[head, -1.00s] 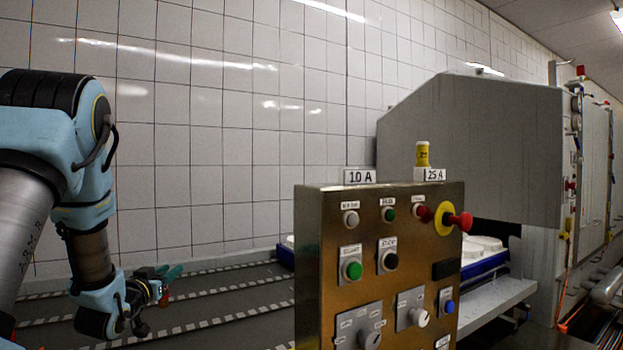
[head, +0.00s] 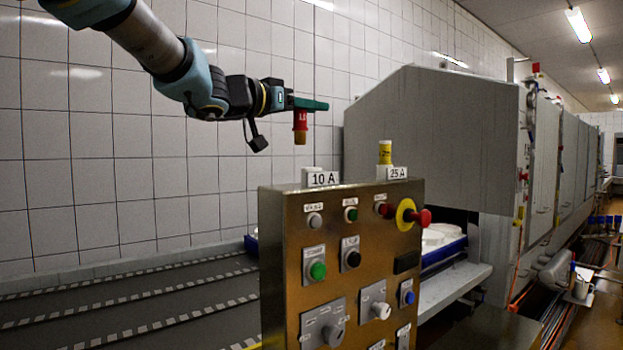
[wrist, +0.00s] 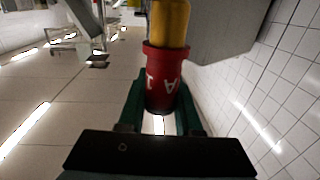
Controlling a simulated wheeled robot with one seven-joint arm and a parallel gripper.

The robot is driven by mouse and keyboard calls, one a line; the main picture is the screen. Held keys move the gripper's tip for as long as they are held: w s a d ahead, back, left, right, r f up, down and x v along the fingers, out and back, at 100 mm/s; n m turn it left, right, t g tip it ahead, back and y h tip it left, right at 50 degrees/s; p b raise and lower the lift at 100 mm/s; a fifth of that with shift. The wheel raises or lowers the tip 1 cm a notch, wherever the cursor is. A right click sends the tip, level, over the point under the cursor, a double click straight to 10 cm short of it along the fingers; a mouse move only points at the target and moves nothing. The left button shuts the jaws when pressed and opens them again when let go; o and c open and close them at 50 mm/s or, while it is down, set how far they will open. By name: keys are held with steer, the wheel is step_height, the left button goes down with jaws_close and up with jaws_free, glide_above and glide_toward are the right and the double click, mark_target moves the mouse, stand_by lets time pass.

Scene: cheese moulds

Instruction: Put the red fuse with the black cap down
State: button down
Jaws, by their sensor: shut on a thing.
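My gripper (head: 318,104) has green fingers and is shut on a red fuse (head: 300,122), which hangs upright from the fingers with a brass-coloured end downward. In the wrist view the same fuse (wrist: 163,75) sits between both fingers, with light lettering on its red body. No black cap shows; the fuse's upper end is hidden by the fingers. The fuse is in the air, apart from the steel control panel (head: 284,240), and appears in the picture above the "10 A" label (head: 323,179). A small white piece (head: 309,173) stands behind that label.
A yellow fuse (head: 385,153) stands upright behind the "25 A" label (head: 397,173) on the panel top. A red emergency button (head: 424,217) juts from the panel. A large grey machine (head: 440,140) stands behind, and a tiled wall (head: 100,140) is at left.

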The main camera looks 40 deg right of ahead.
steer(key=s+r, duration=0.4)
steer(key=r, duration=0.1)
step_height(320, 180, down, 10)
steer(key=b, duration=0.1)
steer(key=shift+r, duration=0.15)
steer(key=c, duration=0.6)
jaws_free()
steer(key=shift+a, duration=0.1)
